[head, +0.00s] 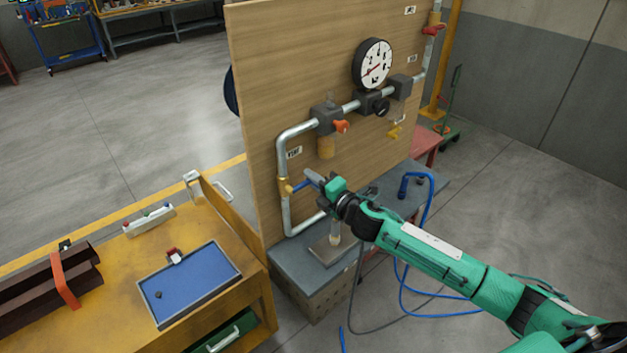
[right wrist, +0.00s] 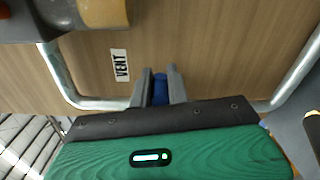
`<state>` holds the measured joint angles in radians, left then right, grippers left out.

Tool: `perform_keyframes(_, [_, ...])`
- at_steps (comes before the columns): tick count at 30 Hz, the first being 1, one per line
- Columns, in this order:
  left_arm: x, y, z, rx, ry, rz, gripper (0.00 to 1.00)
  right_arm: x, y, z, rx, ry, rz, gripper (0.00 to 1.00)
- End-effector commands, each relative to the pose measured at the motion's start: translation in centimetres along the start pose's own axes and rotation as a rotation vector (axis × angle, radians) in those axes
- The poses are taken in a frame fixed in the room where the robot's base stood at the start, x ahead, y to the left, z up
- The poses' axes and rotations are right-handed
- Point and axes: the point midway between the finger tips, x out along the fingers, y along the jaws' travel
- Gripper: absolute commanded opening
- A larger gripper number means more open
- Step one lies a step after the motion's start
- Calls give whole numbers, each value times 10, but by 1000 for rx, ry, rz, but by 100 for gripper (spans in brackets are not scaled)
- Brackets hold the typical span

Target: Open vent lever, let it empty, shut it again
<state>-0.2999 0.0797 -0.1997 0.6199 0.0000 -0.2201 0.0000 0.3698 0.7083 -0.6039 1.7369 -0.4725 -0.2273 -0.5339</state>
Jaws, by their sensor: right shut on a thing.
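The vent lever (head: 301,186) has a blue handle and sits on a brass valve (head: 285,187) in the pipe on the wooden panel. In the head view it sticks out rightward, across the upright pipe. My right gripper (head: 314,180) is shut on the handle, and the blue handle (right wrist: 160,88) shows between its fingers in the right wrist view. A VENT label (head: 293,153) is above the valve and also shows in the right wrist view (right wrist: 120,65). The round gauge (head: 373,65) has a red needle; its reading is too small to tell. My left gripper is out of view.
The wooden panel (head: 262,85) carries an orange-red valve handle (head: 341,126), a black knob (head: 381,107) and a red handle (head: 433,30). Below are a grey bench (head: 290,262) and blue hose (head: 430,205). A yellow workbench (head: 130,260) with a blue tray (head: 190,285) stands left.

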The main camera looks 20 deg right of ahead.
Motion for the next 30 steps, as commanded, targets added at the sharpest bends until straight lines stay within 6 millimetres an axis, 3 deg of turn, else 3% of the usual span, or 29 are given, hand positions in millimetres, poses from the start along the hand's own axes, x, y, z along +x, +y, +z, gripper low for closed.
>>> perform_keyframes(1, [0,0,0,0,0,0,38,0,-2,-2,-2,3,-2,0])
perform_keyframes(2, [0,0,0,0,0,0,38,0,-2,-2,-2,3,-2,18])
perform_keyframes(5, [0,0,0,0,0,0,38,0,-2,-2,-1,3,-2,38])
perform_keyframes(17, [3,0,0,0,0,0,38,-7,-2,0,0,1,0,38])
perform_keyframes(30, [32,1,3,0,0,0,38,-82,-5,-2,-1,3,-3,38])
